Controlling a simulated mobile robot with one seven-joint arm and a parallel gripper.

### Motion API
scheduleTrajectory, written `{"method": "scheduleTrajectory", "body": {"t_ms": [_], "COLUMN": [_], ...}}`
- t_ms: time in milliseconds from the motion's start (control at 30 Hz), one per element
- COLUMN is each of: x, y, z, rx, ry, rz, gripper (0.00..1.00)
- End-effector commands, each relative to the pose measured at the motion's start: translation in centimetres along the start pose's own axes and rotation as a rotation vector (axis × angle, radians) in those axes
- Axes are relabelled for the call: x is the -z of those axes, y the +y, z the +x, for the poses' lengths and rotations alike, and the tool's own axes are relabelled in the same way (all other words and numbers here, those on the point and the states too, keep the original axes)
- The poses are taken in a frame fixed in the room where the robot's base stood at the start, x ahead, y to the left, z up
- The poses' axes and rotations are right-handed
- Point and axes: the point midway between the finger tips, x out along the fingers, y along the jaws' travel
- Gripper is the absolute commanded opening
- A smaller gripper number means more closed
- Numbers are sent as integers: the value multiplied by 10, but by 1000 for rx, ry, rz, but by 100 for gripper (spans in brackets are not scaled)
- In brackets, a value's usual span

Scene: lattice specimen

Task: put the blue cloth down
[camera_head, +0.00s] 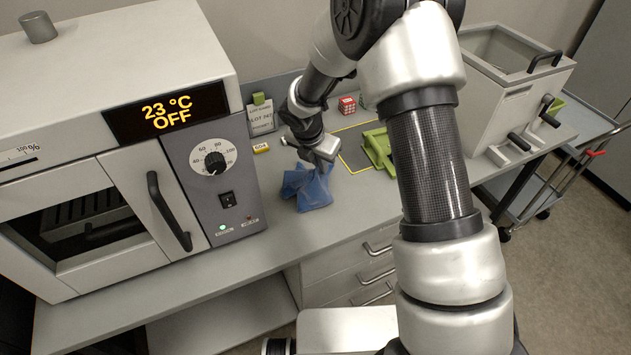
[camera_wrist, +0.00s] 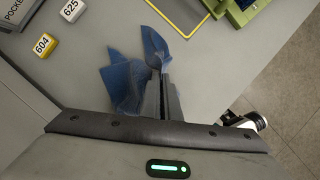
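The blue cloth (camera_head: 309,188) is bunched up at the bench top, right of the oven's control panel. In the wrist view the blue cloth (camera_wrist: 130,82) spreads out to the left of and past the fingers. My gripper (camera_head: 318,158) is directly above the cloth in the head view. In the wrist view my gripper (camera_wrist: 163,88) has its fingers close together, with cloth gathered at their tips. I cannot tell whether the cloth's lower folds touch the bench.
The oven (camera_head: 120,130) stands close on the left. Bare bench (camera_head: 300,235) lies in front.

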Motion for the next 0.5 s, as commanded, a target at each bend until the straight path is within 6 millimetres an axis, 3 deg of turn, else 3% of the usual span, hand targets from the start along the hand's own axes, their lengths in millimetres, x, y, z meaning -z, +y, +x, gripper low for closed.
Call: {"method": "scheduleTrajectory", "body": {"t_ms": [200,500], "x": [20,37], "y": [-33,-61], "z": [23,44], "rx": [3,1], "ry": [2,1], "rz": [-2,-2], "gripper": [0,0]}}
